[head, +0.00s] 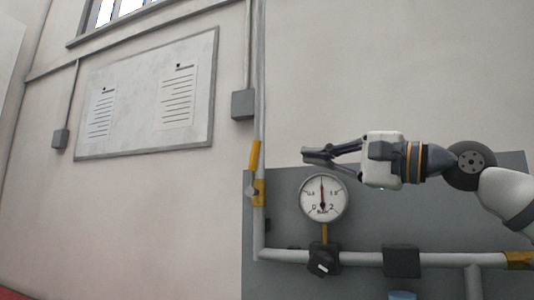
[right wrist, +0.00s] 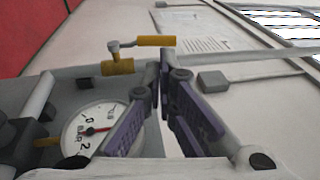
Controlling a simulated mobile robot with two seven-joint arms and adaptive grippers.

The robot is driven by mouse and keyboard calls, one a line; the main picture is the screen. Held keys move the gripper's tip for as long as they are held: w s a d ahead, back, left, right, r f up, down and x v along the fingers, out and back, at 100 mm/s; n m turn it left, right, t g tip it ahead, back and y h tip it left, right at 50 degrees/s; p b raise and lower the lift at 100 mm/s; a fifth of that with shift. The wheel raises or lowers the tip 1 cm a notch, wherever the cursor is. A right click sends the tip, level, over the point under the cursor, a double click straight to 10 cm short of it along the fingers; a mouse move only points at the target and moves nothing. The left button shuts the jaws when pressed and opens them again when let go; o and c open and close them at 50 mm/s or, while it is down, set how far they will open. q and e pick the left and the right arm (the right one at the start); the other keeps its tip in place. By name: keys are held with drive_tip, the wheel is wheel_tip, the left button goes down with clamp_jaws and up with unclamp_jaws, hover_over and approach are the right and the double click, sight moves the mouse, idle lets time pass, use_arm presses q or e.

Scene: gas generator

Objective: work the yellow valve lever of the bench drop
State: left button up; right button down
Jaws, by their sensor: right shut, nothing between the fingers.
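The yellow valve lever (head: 255,155) points up along the vertical pipe, above its yellow valve body (head: 258,192). In the right wrist view the lever (right wrist: 156,41) lies across the top, with the valve body (right wrist: 117,67) below its left end. My right gripper (head: 306,156) is shut and empty, to the right of the lever at about its height, with a visible gap between them. In the right wrist view its fingertips (right wrist: 166,62) appear just below the lever's right end; I cannot tell the depth between them. My left gripper is not in view.
A round pressure gauge (head: 323,198) sits below my right gripper, on a grey panel (head: 440,210). A horizontal pipe (head: 365,259) with black fittings runs along below. A notice board (head: 145,100) hangs on the wall at left.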

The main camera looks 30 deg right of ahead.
sight(257, 150)
drive_tip(key=x, duration=0.9)
drive_tip(key=shift+w+a+r+p, duration=0.1)
drive_tip(key=shift+w+a+p, duration=0.1)
drive_tip(key=shift+p, duration=0.2)
drive_tip(key=shift+w+a, duration=0.1)
drive_tip(key=shift+w, duration=0.2)
drive_tip(key=shift+w+a, duration=0.15)
drive_tip(key=shift+w, duration=0.15)
drive_tip(key=shift+w+a+r, duration=0.3)
drive_tip(key=shift+a, duration=0.05)
drive_tip(key=shift+s+r, duration=0.1)
